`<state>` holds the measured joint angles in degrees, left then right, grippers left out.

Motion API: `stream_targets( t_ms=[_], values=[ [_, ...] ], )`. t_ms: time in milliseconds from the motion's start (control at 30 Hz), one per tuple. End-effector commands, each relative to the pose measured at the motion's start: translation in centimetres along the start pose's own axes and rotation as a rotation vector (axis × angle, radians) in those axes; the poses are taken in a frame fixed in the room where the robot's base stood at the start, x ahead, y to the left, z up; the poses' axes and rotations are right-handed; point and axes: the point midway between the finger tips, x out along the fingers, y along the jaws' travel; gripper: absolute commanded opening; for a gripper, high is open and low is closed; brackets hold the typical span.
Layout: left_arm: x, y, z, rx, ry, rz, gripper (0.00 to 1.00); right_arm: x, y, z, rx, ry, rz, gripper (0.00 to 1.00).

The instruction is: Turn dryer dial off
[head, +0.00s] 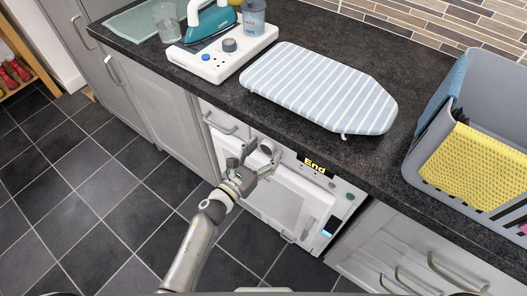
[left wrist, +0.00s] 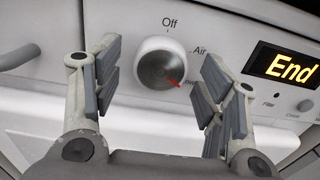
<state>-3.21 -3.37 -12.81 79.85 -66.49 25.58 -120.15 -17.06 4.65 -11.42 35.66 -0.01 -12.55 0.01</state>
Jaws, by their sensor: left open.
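The dryer dial (left wrist: 157,66) is a round metallic knob with a white surround on the dryer's white front panel. Its red mark points down and right, past "Air", towards a label partly hidden by my finger. "Off" is printed straight above the dial. My left gripper (left wrist: 161,76) is open, with one finger on each side of the dial; a gap shows on both sides. In the head view my left gripper (head: 257,157) is at the dial (head: 267,146), in front of the dryer (head: 293,200). The display (head: 315,163) reads "End". My right gripper is not in view.
The dark worktop (head: 215,96) overhangs the dryer. On it are an ironing board (head: 318,85), a white board (head: 222,62) with a teal iron (head: 210,22), and a grey laundry basket (head: 490,80). A drawer handle (head: 220,124) is left of the dial. Tiled floor is clear.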

Motion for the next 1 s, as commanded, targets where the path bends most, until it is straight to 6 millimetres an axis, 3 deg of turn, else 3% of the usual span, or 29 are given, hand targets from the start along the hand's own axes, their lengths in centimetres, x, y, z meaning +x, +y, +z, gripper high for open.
stream_targets(
  t_ms=[200, 533, 1000],
  values=[
    [-0.01, 0.0, -0.02, 0.0, 0.0, 0.0, 0.63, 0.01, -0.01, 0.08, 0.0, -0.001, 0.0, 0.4],
    [-0.03, -0.01, -0.02, -0.001, 0.0, 0.0, 0.21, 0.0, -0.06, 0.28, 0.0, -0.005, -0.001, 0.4],
    [-0.04, -0.1, -0.03, -0.119, -0.001, -0.002, 0.2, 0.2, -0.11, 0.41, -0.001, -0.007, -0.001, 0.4]
  ],
)
